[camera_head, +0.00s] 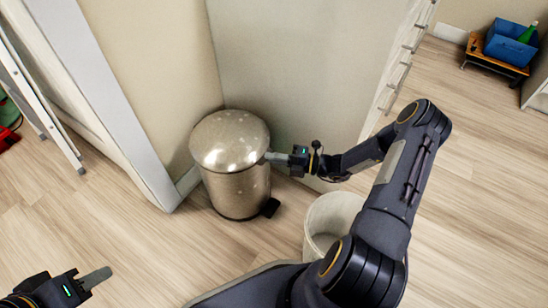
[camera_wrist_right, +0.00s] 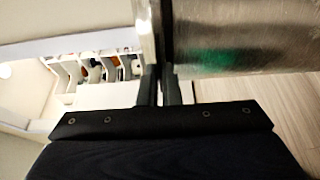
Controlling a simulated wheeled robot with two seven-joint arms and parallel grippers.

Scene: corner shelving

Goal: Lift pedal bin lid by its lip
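The pedal bin (camera_head: 236,190) is a speckled metal cylinder standing upright on the floor by the wall corner. Its domed lid (camera_head: 229,140) looks down on the body, and a black pedal (camera_head: 270,207) sticks out at the base. My right gripper (camera_head: 268,157) is at the lid's right edge. In the right wrist view its two fingers (camera_wrist_right: 161,88) are close together with a narrow gap, at the seam between the lid rim (camera_wrist_right: 143,30) and the bin body (camera_wrist_right: 240,40). I see nothing held between them; exact contact is unclear. My left gripper (camera_head: 97,278) is far from the bin, seen edge-on.
A white open bucket (camera_head: 332,215) stands right of the bin, below my right arm. Walls close in behind the bin. A blue crate (camera_head: 510,42) sits on a low wooden stand at the far right. A ladder leg (camera_head: 55,125) stands at left. Floor in front is clear.

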